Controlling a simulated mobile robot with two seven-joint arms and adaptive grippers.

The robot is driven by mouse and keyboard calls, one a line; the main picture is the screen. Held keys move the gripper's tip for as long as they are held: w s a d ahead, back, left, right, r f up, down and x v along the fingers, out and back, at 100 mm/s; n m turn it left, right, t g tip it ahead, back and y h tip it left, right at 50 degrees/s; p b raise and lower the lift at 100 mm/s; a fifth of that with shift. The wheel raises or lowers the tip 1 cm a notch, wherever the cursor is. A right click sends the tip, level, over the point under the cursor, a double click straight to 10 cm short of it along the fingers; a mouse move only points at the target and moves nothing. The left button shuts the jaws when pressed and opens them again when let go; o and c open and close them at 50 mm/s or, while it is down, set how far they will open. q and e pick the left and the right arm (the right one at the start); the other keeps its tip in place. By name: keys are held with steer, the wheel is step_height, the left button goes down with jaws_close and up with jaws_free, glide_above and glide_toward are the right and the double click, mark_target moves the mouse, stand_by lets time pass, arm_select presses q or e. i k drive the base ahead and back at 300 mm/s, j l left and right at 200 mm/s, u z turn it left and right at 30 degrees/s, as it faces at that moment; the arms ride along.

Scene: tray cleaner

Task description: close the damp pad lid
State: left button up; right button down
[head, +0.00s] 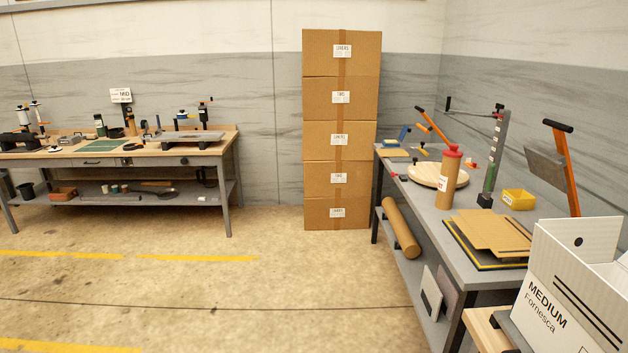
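I cannot make out a damp pad or its lid for certain in the head view. The left workbench (220,152) holds small items at a distance, among them a green mat (101,146) and a flat grey piece (193,139). They are too small to tell whether one is the pad. Neither of my grippers is in view.
A tall stack of cardboard boxes (340,148) stands against the wall. The middle floor is clear.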

mark_target(406, 128)
steer(key=i, duration=3.25)
